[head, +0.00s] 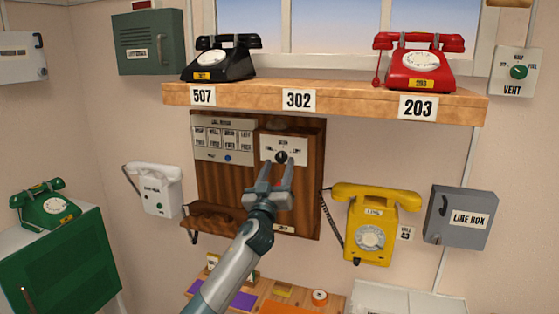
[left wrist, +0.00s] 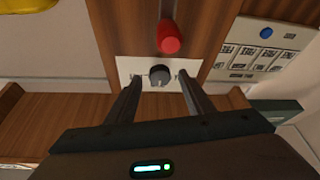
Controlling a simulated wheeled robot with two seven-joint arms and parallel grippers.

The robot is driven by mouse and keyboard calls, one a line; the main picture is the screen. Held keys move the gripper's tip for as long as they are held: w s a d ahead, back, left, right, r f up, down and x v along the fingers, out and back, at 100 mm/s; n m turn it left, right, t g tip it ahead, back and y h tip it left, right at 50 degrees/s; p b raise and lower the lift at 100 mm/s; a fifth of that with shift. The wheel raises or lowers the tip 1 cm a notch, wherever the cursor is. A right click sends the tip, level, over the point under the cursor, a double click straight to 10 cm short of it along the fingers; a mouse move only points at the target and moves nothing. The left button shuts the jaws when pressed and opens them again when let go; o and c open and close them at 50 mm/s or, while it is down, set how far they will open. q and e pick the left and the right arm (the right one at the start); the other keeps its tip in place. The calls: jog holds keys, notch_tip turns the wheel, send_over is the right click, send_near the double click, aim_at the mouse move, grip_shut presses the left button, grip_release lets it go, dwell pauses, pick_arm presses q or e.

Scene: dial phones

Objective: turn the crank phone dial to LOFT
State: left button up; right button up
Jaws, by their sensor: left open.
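The crank phone is a brown wooden wall box (head: 308,205) below the shelf. Its dial is a small dark knob (head: 281,157) on a white plate (head: 297,144); the words around it are too small to read surely. My left gripper (head: 276,170) is open in front of the plate, its fingers pointing up at the knob. In the left wrist view the dark knob (left wrist: 160,75) lies between the two open fingertips (left wrist: 159,82), and I cannot tell whether they touch it. A red knob (left wrist: 170,38) shows beyond the plate. My right gripper is not in view.
Left of the dial is a label panel (head: 226,130) with a blue button. A white phone (head: 157,190) and a yellow phone (head: 370,225) flank the box. The shelf (head: 350,97) juts out above, bearing a black phone (head: 222,60) and a red phone (head: 417,62).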

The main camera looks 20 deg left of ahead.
pick_arm(q)
jog(key=shift+x, duration=0.85)
jog(key=shift+c, duration=0.6)
jog(key=c, duration=0.9)
jog(key=shift+c, duration=0.2)
